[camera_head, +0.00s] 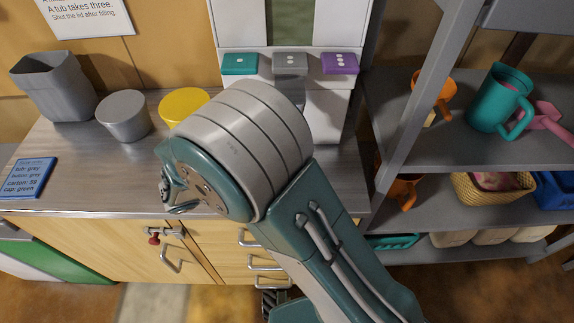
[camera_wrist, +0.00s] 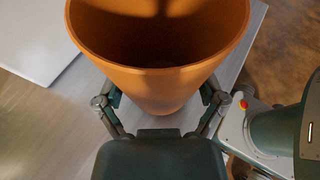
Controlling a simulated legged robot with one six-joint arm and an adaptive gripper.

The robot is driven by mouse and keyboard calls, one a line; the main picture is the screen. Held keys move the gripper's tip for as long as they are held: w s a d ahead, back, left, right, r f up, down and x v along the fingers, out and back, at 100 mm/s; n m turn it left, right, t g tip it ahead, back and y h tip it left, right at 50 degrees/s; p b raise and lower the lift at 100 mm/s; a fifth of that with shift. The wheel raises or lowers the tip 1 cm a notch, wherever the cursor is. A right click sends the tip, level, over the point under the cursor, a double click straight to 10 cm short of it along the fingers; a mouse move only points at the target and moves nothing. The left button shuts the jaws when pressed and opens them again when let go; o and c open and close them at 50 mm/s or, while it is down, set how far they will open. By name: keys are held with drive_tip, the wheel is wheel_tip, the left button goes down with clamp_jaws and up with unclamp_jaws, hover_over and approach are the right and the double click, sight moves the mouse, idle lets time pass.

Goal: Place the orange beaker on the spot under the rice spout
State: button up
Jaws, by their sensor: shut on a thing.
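The orange beaker (camera_wrist: 160,62) fills the top middle of the wrist view, its open mouth towards the camera; its inside is shaded and looks empty. My gripper (camera_wrist: 162,108) is shut on it, one finger on each side. The counter shows behind and below the beaker; I cannot tell whether its base touches it. In the head view my arm hides the beaker. A white dispenser (camera_head: 325,112) stands at the back of the counter, with teal (camera_head: 240,64), grey (camera_head: 290,63) and purple (camera_head: 340,63) dotted blocks. The spot under the spout is hidden by my arm.
On the counter (camera_head: 75,160) are a grey bin (camera_head: 53,88), a grey round tub (camera_head: 123,117), a yellow round thing (camera_head: 184,104) and a blue card (camera_head: 28,177). The shelf at right holds an orange cup (camera_head: 435,88), a teal pitcher (camera_head: 497,103) and a yellow basket (camera_head: 480,190).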

drive_tip(key=w+d, duration=0.1)
drive_tip(key=d, duration=0.1)
drive_tip(key=w+d, duration=0.1)
drive_tip(key=d, duration=0.1)
drive_tip(key=w+d, duration=0.2)
drive_tip(key=shift+d, duration=0.4)
drive_tip(key=shift+w+f, duration=0.1)
drive_tip(key=shift+f, duration=1.65)
drive_tip(key=o, duration=0.8)
drive_tip(key=shift+f, duration=0.1)
drive_tip(key=v, duration=1.2)
